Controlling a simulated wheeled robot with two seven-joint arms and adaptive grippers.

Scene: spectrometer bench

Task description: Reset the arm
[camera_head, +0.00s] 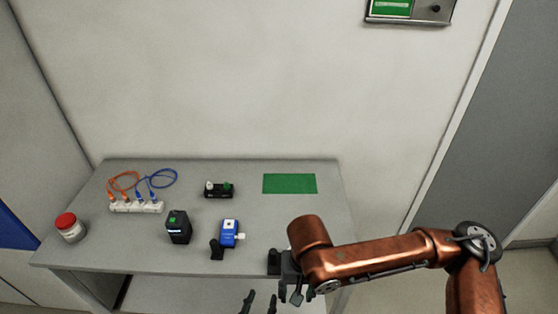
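My copper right arm (380,256) comes in from the right and reaches over the front right corner of the bench. Dark parts of my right gripper (287,268) show at its end; whether its fingers are apart is unclear. Two dark fingertips of my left gripper (259,303) show at the bottom edge, apart with nothing visible between them. They are in front of the bench, and the rest of that gripper is out of frame. A blue device (229,233) stands on the bench left of the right gripper, with a small dark piece (217,249) at its front.
The grey bench (300,210) holds a black box (178,226), a red-lidded jar (70,228), a white strip (136,207) with orange and blue cables, a small black unit (219,189) and a green mat (289,184). The mat is bare. A wall panel (410,10) hangs above.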

